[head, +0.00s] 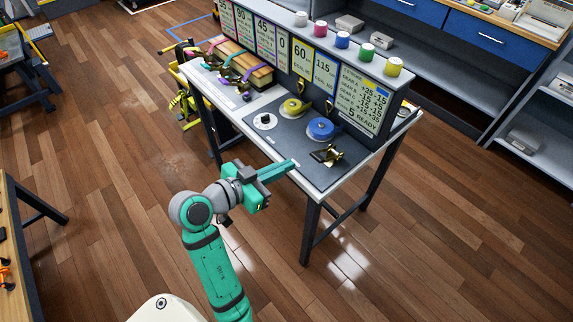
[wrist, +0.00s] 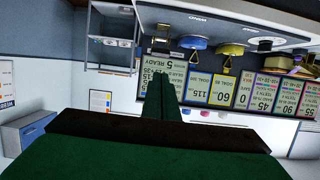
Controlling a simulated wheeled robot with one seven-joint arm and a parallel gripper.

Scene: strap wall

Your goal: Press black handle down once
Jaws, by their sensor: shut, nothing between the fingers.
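A small brass device with dark parts (head: 327,154) stands at the near right corner of the bench's dark panel; its black handle is too small to make out clearly. The device also shows in the wrist view (wrist: 160,42), which is upside down. My gripper (head: 295,163) is shut and empty. Its fingertips point right, at the bench's front edge, a short way left of the device and apart from it. In the wrist view the closed fingers (wrist: 161,84) lie below the device.
The bench (head: 317,190) carries a blue spool (head: 320,129), a yellow spool (head: 293,108) and a white dial (head: 265,121). A sign board (head: 361,100) stands behind them, with coloured jars on top. The floor in front is clear.

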